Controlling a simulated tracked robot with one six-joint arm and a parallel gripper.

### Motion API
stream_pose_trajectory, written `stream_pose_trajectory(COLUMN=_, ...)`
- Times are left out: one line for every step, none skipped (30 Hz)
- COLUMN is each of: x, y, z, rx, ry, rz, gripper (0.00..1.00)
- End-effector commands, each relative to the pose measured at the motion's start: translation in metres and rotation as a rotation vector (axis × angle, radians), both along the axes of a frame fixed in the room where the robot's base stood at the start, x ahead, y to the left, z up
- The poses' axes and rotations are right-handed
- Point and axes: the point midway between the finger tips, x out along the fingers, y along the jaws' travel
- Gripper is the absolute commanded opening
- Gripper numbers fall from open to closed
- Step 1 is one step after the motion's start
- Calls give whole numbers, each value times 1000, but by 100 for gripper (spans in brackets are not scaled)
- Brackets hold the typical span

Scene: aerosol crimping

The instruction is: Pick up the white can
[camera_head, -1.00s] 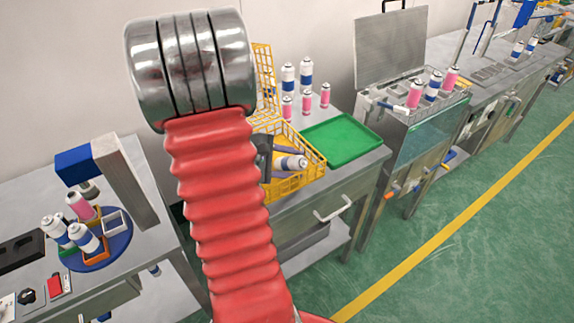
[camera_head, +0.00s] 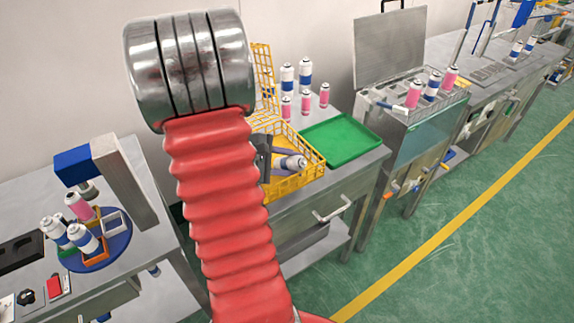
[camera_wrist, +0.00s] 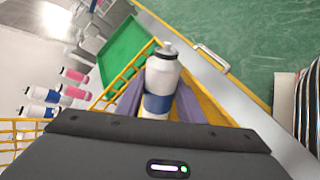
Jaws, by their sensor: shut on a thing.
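A white can with a blue band (camera_wrist: 161,80) shows in the wrist view, between the two purple-grey fingers of my gripper (camera_wrist: 156,102). My gripper is shut on it. In the head view the can (camera_head: 292,162) lies tilted at the yellow wire basket (camera_head: 312,172), with my gripper (camera_head: 285,158) around it; my red arm hides part of the gripper and basket. I cannot tell whether the can touches the basket.
A green tray (camera_head: 342,141) lies right of the basket on the metal table. Several white and pink cans (camera_head: 305,104) stand behind it. A blue turntable (camera_head: 98,262) with cans is at left. A sink-like tank (camera_head: 420,135) stands at right.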

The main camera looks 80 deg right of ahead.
Motion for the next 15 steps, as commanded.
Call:
stream_pose_trajectory(x=0, y=1, z=-1, rx=1, ry=0, rz=0, gripper=5)
stream_pose_trajectory(x=0, y=1, z=-1, rx=1, ry=0, rz=0, gripper=5)
stream_pose_trajectory(x=0, y=1, z=0, rx=2, ry=0, rz=-1, gripper=5)
stream_pose_trajectory(x=0, y=1, z=0, rx=1, ry=0, rz=-1, gripper=5)
stream_pose_trajectory(x=0, y=1, z=0, rx=1, ry=0, rz=-1, gripper=5)
stream_pose_trajectory(x=0, y=0, z=2, rx=1, ry=0, rz=-1, gripper=5)
stream_pose_trajectory(x=0, y=0, z=3, rx=0, ry=-1, rz=-1, gripper=5)
stream_pose_trajectory(x=0, y=0, z=4, rx=0, ry=-1, rz=-1, gripper=5)
stream_pose_trajectory(x=0, y=0, z=7, rx=0, ry=-1, rz=-1, gripper=5)
stream_pose_trajectory(x=0, y=0, z=10, rx=0, ry=-1, rz=-1, gripper=5)
stream_pose_trajectory(x=0, y=0, z=13, rx=-2, ry=-2, rz=-2, gripper=5)
stream_pose_trajectory(x=0, y=0, z=17, rx=-2, ry=-2, rz=0, gripper=5)
stream_pose_trajectory(x=0, y=0, z=20, rx=-2, ry=-2, rz=0, gripper=5)
stream_pose_trajectory(x=0, y=0, z=24, rx=-2, ry=-2, rz=0, gripper=5)
stream_pose_trajectory(x=0, y=0, z=30, rx=-3, ry=-3, rz=0, gripper=5)
